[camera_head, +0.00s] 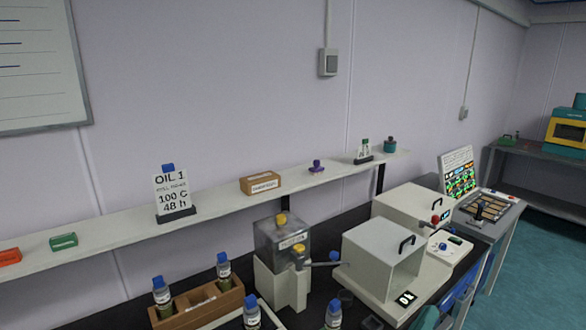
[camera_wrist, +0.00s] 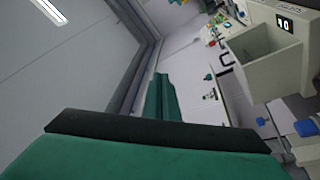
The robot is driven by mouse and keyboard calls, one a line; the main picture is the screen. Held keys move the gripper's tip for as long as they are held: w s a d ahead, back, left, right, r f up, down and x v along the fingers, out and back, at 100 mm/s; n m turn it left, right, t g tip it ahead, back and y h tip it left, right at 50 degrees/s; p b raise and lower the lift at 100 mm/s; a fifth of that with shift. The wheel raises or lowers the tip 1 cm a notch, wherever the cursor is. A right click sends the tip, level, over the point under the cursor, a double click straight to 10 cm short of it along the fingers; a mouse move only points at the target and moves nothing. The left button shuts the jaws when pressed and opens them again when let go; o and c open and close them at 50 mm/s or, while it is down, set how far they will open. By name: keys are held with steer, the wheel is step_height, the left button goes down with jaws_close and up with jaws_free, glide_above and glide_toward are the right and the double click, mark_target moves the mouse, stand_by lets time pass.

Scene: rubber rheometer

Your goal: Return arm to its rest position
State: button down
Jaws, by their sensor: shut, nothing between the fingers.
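My gripper (camera_wrist: 158,118) shows in the wrist view as green fingers with a dark pad edge. It is shut and holds nothing. The wrist view is tilted on its side, with bare wall and a ceiling light beyond the fingers. No part of the gripper touches the bench items in the wrist view.
On the dark bench stand an open-fronted white box (camera_head: 382,257), also in the wrist view (camera_wrist: 262,50), a clear-topped unit (camera_head: 282,245) and a brown rack (camera_head: 197,303) with blue-capped bottles. A wall shelf (camera_head: 110,230) runs behind, carrying an oil sign (camera_head: 172,190).

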steer(key=s+a+f+n+t+y, duration=0.2)
steer(key=s+a+f+n+y, duration=0.15)
steer(key=a+f+y, duration=0.5)
steer(key=s+a+f+n+t+y, duration=0.25)
steer(key=s+a+f, duration=0.25)
steer(key=f, duration=0.6)
steer(key=s+a+f+m+g+y, duration=0.1)
steer(key=s+a+f+m, duration=0.1)
steer(key=s+a, duration=0.2)
steer(key=s+a+f+m+g+y, duration=0.1)
steer(key=s+a+f+m, duration=0.1)
steer(key=s, duration=0.9)
steer(key=s+a+f+m+g+y, duration=0.1)
steer(key=s+a+f+m+g, duration=0.1)
steer(key=s+a+f, duration=0.2)
steer(key=s+a, duration=0.2)
steer(key=s, duration=0.2)
steer(key=shift+f+m+y, duration=0.25)
steer(key=shift+m+y, duration=0.15)
